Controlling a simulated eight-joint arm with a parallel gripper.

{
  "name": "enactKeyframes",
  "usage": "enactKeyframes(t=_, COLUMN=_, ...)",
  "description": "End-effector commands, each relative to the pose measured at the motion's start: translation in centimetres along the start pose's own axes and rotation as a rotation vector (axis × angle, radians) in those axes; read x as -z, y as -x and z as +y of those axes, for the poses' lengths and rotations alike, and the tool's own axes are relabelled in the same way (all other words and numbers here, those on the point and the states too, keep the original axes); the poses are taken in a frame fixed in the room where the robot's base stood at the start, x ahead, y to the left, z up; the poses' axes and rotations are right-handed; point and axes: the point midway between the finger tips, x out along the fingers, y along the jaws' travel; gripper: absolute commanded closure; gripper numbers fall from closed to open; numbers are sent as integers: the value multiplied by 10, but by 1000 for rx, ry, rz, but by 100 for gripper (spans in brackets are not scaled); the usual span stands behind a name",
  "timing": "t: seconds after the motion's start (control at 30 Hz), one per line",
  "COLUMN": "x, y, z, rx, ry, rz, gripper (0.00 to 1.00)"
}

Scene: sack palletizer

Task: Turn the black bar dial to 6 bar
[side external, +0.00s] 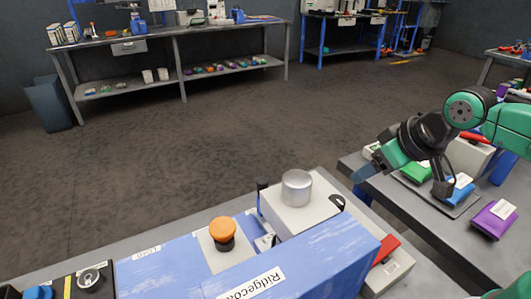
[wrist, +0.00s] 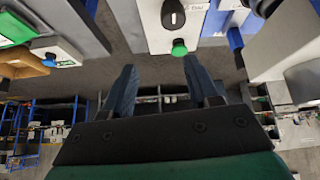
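What looks like the black bar dial (wrist: 173,15) is on a white panel at the top of the wrist view. Its scale and setting are too small to read. I cannot surely pick out the dial in the side external view. My gripper (wrist: 159,64) is open and empty, with its two blue fingers apart and the dial beyond the fingertips, not touched. In the side external view my gripper (side external: 364,172) hangs at the right, near the left edge of the right-hand bench.
A green knob (wrist: 180,47) sits below the dial in the wrist view. In the side external view a blue machine (side external: 165,272) carries an orange button (side external: 223,230) and a grey cylinder (side external: 297,188). Colored packets, one purple (side external: 493,219), lie on the right bench. Floor space is open behind.

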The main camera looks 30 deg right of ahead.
Motion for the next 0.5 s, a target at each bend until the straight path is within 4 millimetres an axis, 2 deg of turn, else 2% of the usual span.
enactKeyframes(t=0.03, x=4, y=-2, z=-1, rx=7, ry=59, rz=-37, gripper=29)
enactKeyframes(t=0.07, x=5, y=-4, z=-2, rx=13, ry=104, rz=-66, gripper=24)
enactKeyframes(t=0.3, x=15, y=-30, z=-12, rx=131, ry=541, rz=-331, gripper=24)
enactKeyframes(t=0.5, x=14, y=-51, z=-18, rx=250, ry=796, rz=-470, gripper=24)
